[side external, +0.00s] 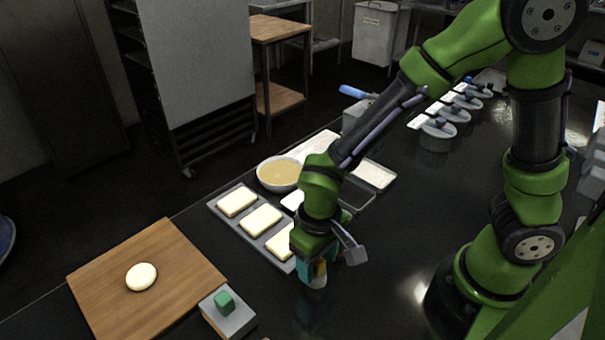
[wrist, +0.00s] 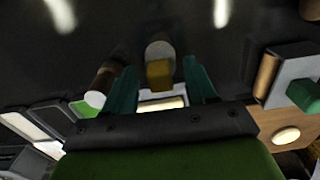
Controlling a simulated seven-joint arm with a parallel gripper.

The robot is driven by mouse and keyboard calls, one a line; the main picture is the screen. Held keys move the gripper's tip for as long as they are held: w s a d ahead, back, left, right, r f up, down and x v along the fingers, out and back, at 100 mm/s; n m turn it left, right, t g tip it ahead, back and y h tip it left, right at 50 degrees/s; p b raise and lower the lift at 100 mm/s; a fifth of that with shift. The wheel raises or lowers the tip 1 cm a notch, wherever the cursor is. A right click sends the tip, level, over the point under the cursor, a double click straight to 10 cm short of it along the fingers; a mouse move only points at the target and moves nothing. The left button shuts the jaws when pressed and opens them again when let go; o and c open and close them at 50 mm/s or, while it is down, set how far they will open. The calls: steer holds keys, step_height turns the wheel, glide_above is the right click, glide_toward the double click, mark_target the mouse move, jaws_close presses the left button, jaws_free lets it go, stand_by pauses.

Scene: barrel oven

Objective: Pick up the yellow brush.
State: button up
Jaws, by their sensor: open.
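The yellow brush shows in the wrist view as a yellow block-shaped part (wrist: 160,74) with a pale round part beyond it. It lies between the two teal fingers of my gripper (wrist: 163,84), with gaps visible on both sides. In the side external view my gripper (side external: 312,268) is low over the dark counter, pointing down, beside the dough tray. A bit of yellow brush (side external: 321,267) shows at the fingers, above a pale round part. My gripper is open. The brush's lower end is partly hidden.
A tray (side external: 213,206) with pale slabs lies just left of my gripper, with a bowl (side external: 279,173) behind. A grey box with a green knob (side external: 224,302) and a wooden board (side external: 105,275) are front left. A brown cylinder (wrist: 103,82) stands near one finger.

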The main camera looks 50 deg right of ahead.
steer(key=c, duration=1)
steer(key=shift+r, duration=0.1)
step_height(320, 180, up, 10)
steer(key=shift+f, duration=0.1)
